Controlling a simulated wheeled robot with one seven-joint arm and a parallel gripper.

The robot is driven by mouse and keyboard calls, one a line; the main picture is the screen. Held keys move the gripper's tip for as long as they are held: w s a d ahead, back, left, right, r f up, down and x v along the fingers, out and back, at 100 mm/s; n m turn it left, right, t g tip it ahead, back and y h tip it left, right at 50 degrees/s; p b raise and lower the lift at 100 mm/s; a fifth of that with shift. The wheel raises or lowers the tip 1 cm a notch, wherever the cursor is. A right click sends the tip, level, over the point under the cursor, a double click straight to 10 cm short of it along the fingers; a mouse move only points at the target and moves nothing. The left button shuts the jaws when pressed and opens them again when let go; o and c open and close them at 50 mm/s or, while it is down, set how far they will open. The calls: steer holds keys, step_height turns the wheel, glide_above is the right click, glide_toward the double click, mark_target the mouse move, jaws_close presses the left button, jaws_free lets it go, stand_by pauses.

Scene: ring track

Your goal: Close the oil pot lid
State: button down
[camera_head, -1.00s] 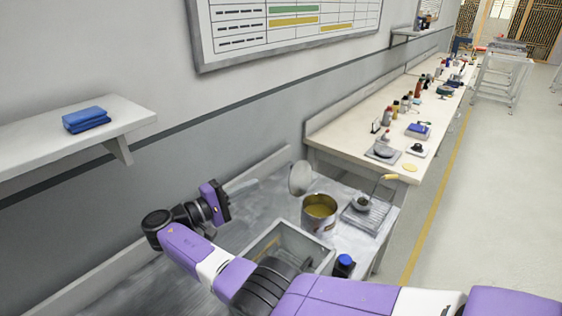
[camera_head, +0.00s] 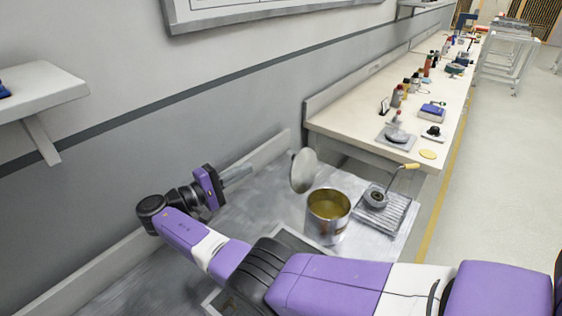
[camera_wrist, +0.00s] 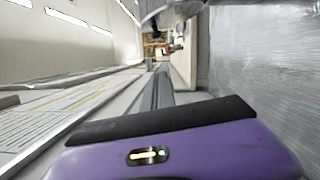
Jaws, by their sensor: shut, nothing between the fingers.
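The oil pot (camera_head: 327,217) is a metal pot with yellowish oil inside, on the metal table. Its round grey lid (camera_head: 304,171) stands open, tilted up on the pot's left side. My gripper (camera_head: 238,171) is shut and empty, to the left of the lid and apart from it, with its fingers pointing toward the lid. In the wrist view the fingers (camera_wrist: 162,90) show above the purple wrist housing. A grey shape at the top of the wrist view is cut off and hard to identify.
A wire rack (camera_head: 388,210) with a small strainer sits right of the pot. A metal basin (camera_head: 215,300) is partly hidden behind my arm. The wall is close behind my gripper. A long bench (camera_head: 350,130) with bottles and tools stands farther back.

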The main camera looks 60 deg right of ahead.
mark_target(300, 170)
steer(key=s+d+p, duration=0.6)
steer(key=d, duration=0.3)
steer(key=shift+s+d+r, duration=0.25)
steer(key=shift+d, duration=0.15)
steer(key=shift+s+d, duration=0.1)
stand_by(0.4)
